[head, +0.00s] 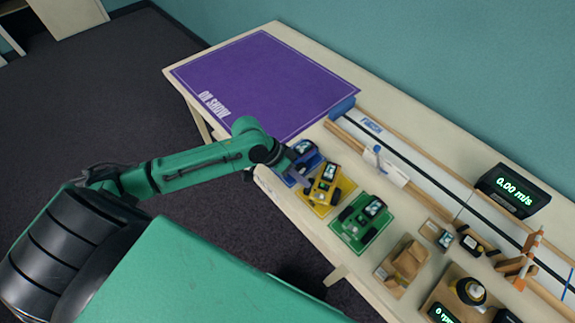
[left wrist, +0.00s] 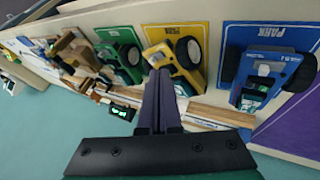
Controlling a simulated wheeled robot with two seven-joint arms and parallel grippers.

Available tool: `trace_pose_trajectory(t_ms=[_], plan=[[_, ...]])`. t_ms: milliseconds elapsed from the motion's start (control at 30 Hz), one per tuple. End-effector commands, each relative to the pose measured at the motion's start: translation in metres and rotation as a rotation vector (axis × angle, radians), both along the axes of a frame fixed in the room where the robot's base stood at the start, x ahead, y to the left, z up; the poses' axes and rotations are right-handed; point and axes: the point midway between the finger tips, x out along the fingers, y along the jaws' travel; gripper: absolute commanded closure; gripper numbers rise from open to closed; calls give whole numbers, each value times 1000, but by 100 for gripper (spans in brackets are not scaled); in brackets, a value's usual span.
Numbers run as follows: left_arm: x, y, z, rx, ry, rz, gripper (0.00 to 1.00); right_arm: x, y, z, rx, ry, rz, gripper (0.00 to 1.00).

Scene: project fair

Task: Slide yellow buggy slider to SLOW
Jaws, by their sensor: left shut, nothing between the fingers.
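The yellow buggy (head: 326,184) stands on a yellow mat marked PARK, between the blue and green buggies. It also shows in the left wrist view (left wrist: 178,67), with a dark wheel and a small screen. My left gripper (head: 305,184) is shut and empty at the yellow buggy, on the side toward the blue buggy in the head view. In the left wrist view its fingertips (left wrist: 160,71) overlap the buggy's body; I cannot tell whether they touch. The slider and its setting are too small or hidden to make out. My right gripper is not in view.
The blue buggy (head: 304,159) and green buggy (head: 362,219) stand close on either side. Behind them run a wooden-edged track (head: 420,160) and a speed display (head: 511,190). Wooden stands crowd the right. The purple mat (head: 262,80) is clear.

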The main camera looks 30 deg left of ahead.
Motion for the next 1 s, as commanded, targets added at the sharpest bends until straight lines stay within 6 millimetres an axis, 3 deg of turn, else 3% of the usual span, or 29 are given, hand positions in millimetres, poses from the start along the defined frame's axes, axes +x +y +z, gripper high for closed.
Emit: trace_pose_trajectory(t_ms=[200,400,1000], plan=[[-11,31,44,7,0,-1,100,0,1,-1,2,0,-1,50],[-17,48,71,5,1,-2,100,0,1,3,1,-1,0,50],[-18,50,76,1,-2,-2,100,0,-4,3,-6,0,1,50]])
